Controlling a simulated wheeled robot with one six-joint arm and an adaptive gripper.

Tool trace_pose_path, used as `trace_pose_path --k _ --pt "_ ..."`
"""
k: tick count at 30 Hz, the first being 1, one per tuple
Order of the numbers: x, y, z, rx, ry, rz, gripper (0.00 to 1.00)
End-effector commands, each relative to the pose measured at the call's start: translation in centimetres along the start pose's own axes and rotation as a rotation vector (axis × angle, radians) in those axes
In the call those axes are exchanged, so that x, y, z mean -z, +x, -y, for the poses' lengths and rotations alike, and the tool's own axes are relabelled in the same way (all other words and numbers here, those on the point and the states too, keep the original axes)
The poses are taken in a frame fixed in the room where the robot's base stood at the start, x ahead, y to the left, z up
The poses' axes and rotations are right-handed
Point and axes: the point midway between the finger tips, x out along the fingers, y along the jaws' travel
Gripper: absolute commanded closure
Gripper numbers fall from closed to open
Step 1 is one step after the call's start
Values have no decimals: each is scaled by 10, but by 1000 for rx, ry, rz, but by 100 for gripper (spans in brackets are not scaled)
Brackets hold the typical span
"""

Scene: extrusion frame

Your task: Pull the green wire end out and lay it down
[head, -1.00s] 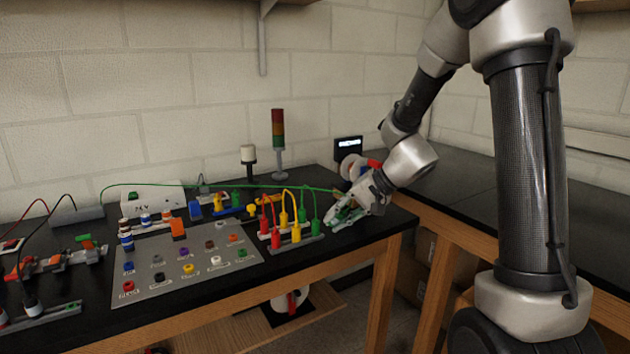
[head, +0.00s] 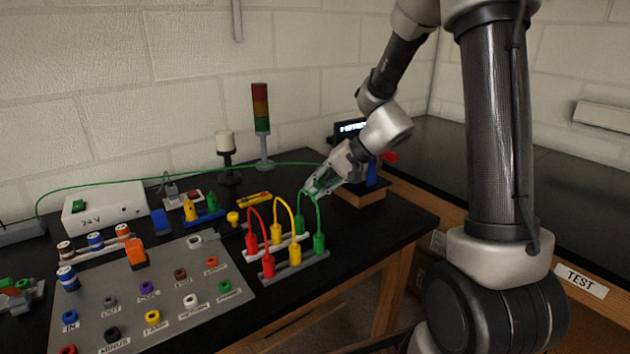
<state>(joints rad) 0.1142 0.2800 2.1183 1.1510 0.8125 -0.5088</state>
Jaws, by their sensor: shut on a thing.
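The long green wire (head: 180,177) runs from the far left, arches over the white 24 V box and ends at my gripper (head: 318,184). My gripper is shut on the green wire's end, which its fingers hide. It is in the air over the right part of the black bench, just behind and above the short green jumper lead (head: 318,215) in the picture. I cannot tell whether the fingers touch that jumper.
Red (head: 255,218) and yellow (head: 290,210) jumper leads stand in the plug racks beside the green one. A grey socket panel (head: 170,290) lies at front left. A signal tower (head: 261,120) and white-topped lamp (head: 226,145) stand behind. Bare bench lies right of the racks (head: 375,228).

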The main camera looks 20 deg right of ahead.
Motion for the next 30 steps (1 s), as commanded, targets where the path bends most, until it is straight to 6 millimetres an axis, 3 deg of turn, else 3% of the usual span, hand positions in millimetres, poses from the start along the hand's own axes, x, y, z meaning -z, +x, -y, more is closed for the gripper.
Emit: trace_pose_path --k 13,27,28,30 --pt "0 29 -30 -1 2 0 100" --pt "0 35 -36 -1 0 0 100" --pt "0 35 -35 -1 0 0 81" --pt "0 35 -35 -1 0 0 68"
